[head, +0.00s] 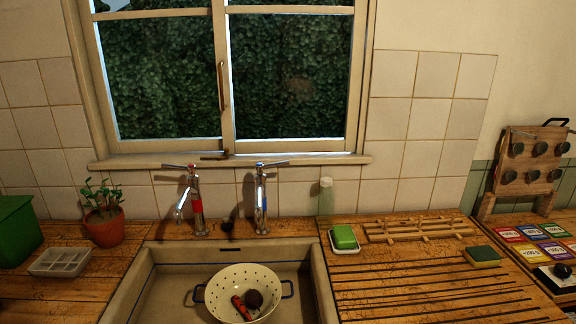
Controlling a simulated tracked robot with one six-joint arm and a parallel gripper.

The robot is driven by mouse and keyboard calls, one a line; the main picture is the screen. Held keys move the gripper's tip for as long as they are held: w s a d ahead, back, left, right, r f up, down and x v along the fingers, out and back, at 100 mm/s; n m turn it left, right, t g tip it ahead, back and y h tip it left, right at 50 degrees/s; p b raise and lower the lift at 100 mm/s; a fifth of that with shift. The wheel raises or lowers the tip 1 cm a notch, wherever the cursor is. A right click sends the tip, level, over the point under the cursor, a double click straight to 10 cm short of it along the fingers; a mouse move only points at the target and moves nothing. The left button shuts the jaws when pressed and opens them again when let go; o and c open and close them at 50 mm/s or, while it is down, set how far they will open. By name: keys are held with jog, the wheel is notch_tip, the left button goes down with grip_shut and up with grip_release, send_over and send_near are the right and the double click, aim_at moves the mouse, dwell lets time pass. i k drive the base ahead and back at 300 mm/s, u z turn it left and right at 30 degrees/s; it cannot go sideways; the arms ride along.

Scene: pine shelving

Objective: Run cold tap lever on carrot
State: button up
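Two chrome taps stand behind the sink (135,290). The right tap (262,200) has a bluish mark near its top, and its lever (272,164) lies roughly level, pointing right. The left tap (195,205) has a red band and a red-marked lever (180,166). A cream colander (215,288) with blue handles sits in the sink. The orange-red carrot (240,308) lies in it, touching or close beside a dark round vegetable (254,299). No water stream shows from either tap. My gripper is not in view.
A potted plant (104,226), grey tray (60,262) and green box (18,230) stand left of the sink. On the right are green soap (343,236), a clear bottle (326,198), a wooden rack (415,230), a sponge (483,256) and a grooved drainboard (420,290).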

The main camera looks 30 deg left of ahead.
aim_at(260, 167)
jog(key=z, duration=0.1)
jog(key=k, duration=0.7)
jog(key=u, duration=1.3)
jog(key=i, duration=1)
jog(key=u, duration=0.05)
